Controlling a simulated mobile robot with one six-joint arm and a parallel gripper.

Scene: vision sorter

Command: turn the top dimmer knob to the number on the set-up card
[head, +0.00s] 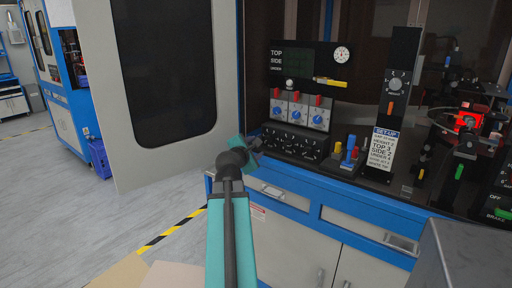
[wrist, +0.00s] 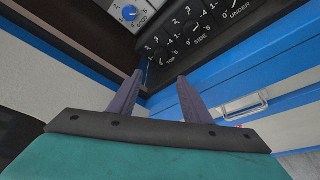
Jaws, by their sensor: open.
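The set-up card (head: 383,150) stands on the machine's bench in the head view; it reads TOP 3, SIDE 2 and UNDER 4. The black dimmer panel (head: 290,143) lies left of it with small black knobs and white numbers. In the wrist view the top dimmer knob (wrist: 160,53) sits by the TOP label, just beyond my fingertips; its pointer is too small to read. My gripper (wrist: 160,76) is open and empty, with the fingers apart and no visible contact with the knob. In the head view my gripper (head: 256,145) is at the panel's left edge, its fingers partly hidden.
Blue-knobbed controllers (head: 295,110) with red switches stand behind the dimmer panel. A block with yellow and blue posts (head: 348,155) is to its right. An open door panel (head: 165,80) is at left. The blue cabinet edge (head: 290,188) runs below the panel.

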